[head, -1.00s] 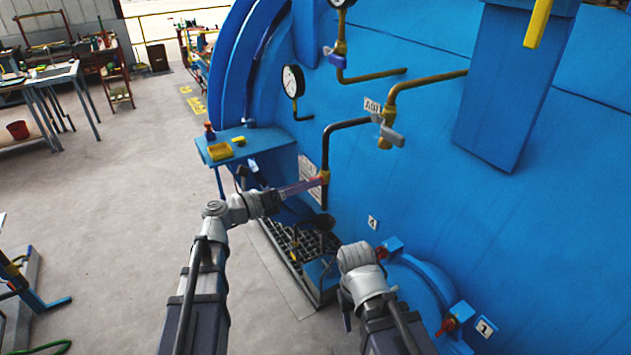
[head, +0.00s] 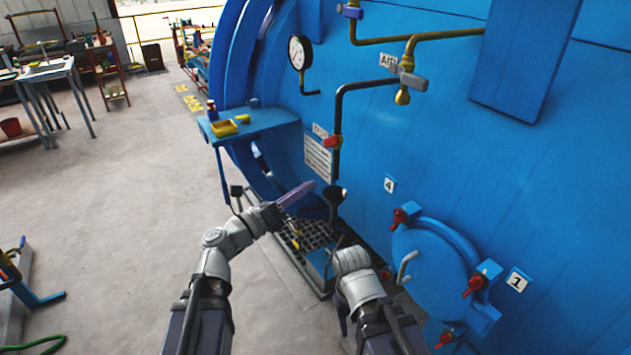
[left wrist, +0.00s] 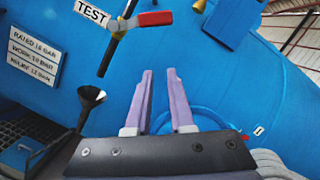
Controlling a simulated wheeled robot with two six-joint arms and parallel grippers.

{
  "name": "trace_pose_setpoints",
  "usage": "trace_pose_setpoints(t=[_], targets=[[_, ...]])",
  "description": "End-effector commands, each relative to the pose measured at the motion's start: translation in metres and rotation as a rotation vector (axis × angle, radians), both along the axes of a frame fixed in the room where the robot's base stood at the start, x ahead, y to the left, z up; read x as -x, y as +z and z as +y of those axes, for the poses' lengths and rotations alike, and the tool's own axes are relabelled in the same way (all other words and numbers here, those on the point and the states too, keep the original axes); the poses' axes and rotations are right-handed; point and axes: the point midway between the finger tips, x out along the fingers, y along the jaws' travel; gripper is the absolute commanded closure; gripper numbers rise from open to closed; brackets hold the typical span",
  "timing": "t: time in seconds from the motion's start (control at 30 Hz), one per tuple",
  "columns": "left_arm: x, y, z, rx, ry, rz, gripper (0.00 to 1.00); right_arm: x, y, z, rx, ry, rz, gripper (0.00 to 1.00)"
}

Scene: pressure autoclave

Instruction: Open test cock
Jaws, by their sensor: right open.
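The test cock's red lever (head: 332,142) sits on a dark vertical pipe under the TEST label (head: 319,130). In the left wrist view the red lever (left wrist: 154,19) sticks out to the right, roughly crosswise to the pipe, beside the TEST label (left wrist: 93,11). My left gripper (head: 309,187) is below and to the left of the lever in the head view, clear of it. In the left wrist view its two purple fingers (left wrist: 160,74) stand apart with nothing between them. My right gripper is low near the round hatch; its fingers are mostly hidden behind my wrist.
A black funnel (head: 335,194) stands below the pipe's end. A gauge (head: 299,52) and an AIR valve (head: 408,80) are above. The round hatch (head: 430,262) with red clamps is at lower right. A blue shelf (head: 257,124) juts out left of the cock.

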Motion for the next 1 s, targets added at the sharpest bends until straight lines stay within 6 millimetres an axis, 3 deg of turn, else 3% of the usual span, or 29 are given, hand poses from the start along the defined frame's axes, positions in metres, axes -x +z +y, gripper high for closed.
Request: trace_pose_setpoints(t=[0.03,0.17,0.37,0.9,1.0], targets=[[0.004,-0.010,-0.002,0.007,0.006,-0.005,0.86,0.000,-0.012,0.000,0.000,0.000,0.000,0.50],[0.006,-0.011,-0.002,0.018,0.018,-0.010,1.00,0.000,-0.015,0.000,0.001,0.001,0.000,0.50],[0.003,-0.008,-0.005,0.020,0.019,-0.010,1.00,0.000,-0.012,0.000,0.001,0.001,0.000,0.50],[-0.066,0.013,-0.075,0.018,0.018,-0.010,1.00,0.000,0.009,0.000,0.000,0.002,0.000,0.50],[-0.071,0.029,-0.067,0.018,0.023,-0.010,1.00,0.000,0.024,0.000,0.000,0.002,0.000,0.50]])
